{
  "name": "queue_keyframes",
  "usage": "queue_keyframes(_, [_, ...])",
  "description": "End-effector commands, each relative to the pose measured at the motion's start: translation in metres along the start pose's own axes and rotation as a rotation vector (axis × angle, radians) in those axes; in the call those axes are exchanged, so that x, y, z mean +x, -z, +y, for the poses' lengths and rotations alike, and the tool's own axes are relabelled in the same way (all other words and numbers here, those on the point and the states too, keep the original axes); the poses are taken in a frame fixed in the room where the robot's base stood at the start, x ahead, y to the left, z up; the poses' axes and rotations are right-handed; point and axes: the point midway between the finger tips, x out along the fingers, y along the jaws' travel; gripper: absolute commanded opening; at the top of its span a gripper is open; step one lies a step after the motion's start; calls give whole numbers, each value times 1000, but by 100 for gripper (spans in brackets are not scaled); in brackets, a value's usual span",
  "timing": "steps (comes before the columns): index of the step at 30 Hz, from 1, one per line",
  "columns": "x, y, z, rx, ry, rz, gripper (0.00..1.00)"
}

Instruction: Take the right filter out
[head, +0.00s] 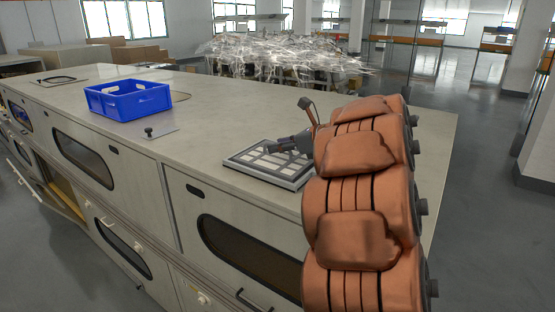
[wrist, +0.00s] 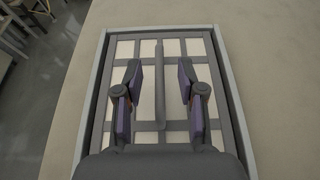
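The right filter (head: 265,171) is a dark grid with pale panels, set inside a light grey rectangular frame (head: 286,184) on the counter top. In the wrist view the filter (wrist: 122,50) fills the middle, with the frame (wrist: 228,80) around it. A raised dark bar (wrist: 160,85) runs along the filter's middle. My gripper (wrist: 160,70) is open above the filter, one finger on each side of the bar, with visible gaps to both. In the head view my gripper (head: 289,144) is over the filter, partly hidden by my arm.
The long pale counter (head: 215,120) carries a blue crate (head: 127,101), a small plate with a black knob (head: 149,131), and a flat plate with a dark ring (head: 59,80) at the far left. The counter around the filter is clear.

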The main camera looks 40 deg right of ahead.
Motion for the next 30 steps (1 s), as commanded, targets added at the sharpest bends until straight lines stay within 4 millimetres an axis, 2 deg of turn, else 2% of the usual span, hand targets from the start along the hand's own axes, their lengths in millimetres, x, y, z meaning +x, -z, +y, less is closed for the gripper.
queue_keyframes(1, [0,0,0,0,0,0,34])
queue_keyframes(11, [0,0,0,0,0,0,0])
queue_keyframes(30, [-1,-3,0,-1,-1,-1,0])
